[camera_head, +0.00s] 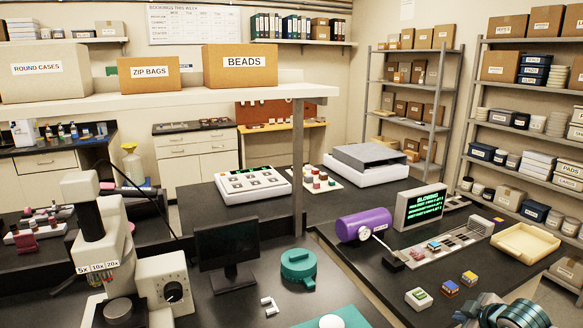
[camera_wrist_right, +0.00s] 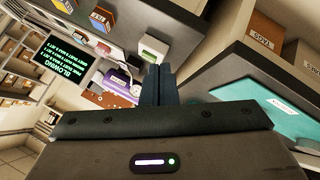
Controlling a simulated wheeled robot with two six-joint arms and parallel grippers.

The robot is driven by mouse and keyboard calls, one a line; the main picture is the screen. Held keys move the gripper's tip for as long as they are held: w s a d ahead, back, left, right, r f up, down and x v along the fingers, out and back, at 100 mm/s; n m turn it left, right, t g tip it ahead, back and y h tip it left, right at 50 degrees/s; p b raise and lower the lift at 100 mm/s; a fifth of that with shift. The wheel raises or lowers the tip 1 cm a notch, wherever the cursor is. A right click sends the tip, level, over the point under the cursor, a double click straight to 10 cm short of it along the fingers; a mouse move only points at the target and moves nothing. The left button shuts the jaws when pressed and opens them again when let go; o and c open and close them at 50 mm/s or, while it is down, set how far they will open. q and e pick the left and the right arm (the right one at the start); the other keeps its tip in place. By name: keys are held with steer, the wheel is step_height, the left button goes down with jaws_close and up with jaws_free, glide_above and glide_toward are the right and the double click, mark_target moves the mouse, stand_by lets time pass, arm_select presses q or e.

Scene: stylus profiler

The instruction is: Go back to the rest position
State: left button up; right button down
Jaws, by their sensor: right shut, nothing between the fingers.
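My right gripper (camera_head: 464,315) shows at the bottom right edge of the head view, near the front of the dark bench. In the right wrist view its two fingers (camera_wrist_right: 158,72) are together with nothing between them. The wrist view is strongly tilted, with the lit green-text screen (camera_wrist_right: 60,58) at its left. My left gripper is in neither view.
A purple cylinder (camera_head: 365,224), a green-text monitor (camera_head: 420,208), a cream tray (camera_head: 525,243) and small boxes (camera_head: 418,298) stand on the right bench. A microscope (camera_head: 95,235), dark screen (camera_head: 227,245) and teal round case (camera_head: 298,264) stand to the left.

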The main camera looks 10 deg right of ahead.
steer(key=w+d+f+m, duration=0.15)
steer(key=d+f, duration=0.25)
steer(key=f, duration=0.5)
steer(key=s+f+m+g+h+b, duration=0.15)
steer(key=s+f, duration=0.35)
steer(key=f, duration=0.6)
steer(key=s+d+f+m+g, duration=0.15)
steer(key=s+f, duration=0.35)
steer(key=f, duration=0.5)
steer(key=s+a+f+m+g+h, duration=0.15)
steer(key=s+f, duration=0.35)
steer(key=f, duration=0.6)
steer(key=s+a+f+m+g+y, duration=0.1)
steer(key=s+a+f, duration=0.3)
steer(key=s+f, duration=0.45)
steer(key=s+a+f+m+g, duration=0.1)
steer(key=s+a+f, duration=0.4)
steer(key=s+f, duration=0.35)
steer(key=s+a+f, duration=0.3)
steer(key=s+a, duration=0.3)
steer(key=s, duration=0.2)
steer(key=s+a+f+g+y+b, duration=0.1)
steer(key=s+a+f, duration=0.3)
steer(key=s+a, duration=0.2)
steer(key=shift+s+a+y, duration=0.3)
steer(key=shift+s, duration=0.75)
steer(key=shift+d+g, duration=0.1)
steer(key=shift+g, duration=0.15)
